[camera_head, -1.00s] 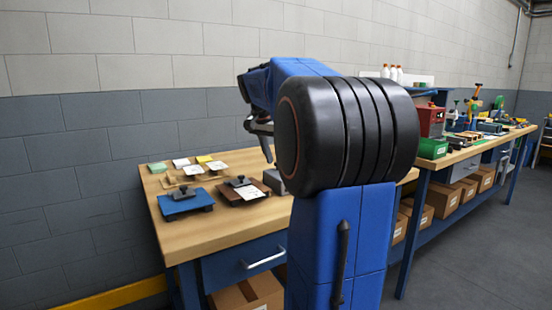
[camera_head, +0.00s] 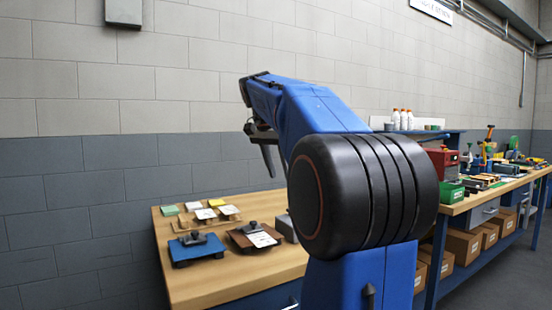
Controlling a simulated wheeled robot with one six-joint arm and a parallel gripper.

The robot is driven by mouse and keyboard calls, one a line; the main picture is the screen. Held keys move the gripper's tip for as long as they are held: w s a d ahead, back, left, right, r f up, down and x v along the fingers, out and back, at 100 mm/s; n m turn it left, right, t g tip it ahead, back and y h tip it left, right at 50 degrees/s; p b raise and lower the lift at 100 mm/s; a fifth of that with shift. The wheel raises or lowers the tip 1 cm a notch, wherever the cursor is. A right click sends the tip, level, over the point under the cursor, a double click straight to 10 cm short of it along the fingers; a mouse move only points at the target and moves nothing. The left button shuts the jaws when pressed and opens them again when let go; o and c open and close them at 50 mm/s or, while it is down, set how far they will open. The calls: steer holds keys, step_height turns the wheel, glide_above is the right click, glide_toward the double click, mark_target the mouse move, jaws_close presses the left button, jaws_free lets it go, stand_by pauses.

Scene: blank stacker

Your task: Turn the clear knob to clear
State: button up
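I cannot make out a knob marked clear in this view. A blue plate (camera_head: 196,250) with a dark grip on top lies on the near wooden bench (camera_head: 215,288). A brown plate (camera_head: 240,243) with a dark knob-like grip and a white card lies to its right. My gripper (camera_head: 268,160) hangs in front of the grey wall, above the bench in the picture and apart from both plates. It is partly hidden behind my blue arm, and its finger opening does not show clearly. Nothing is seen in it.
Several coloured cards (camera_head: 205,213) lie at the bench's back. A grey block (camera_head: 287,227) is partly hidden by my arm. A long bench (camera_head: 470,203) on the right carries a red machine (camera_head: 442,160), a green box (camera_head: 449,192) and tools. Cardboard boxes (camera_head: 463,243) stand beneath it. Floor is free at lower right.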

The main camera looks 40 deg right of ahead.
steer(key=v, duration=0.4)
steer(key=shift+a+r, duration=0.1)
steer(key=shift+r, duration=0.2)
steer(key=shift+s, duration=0.1)
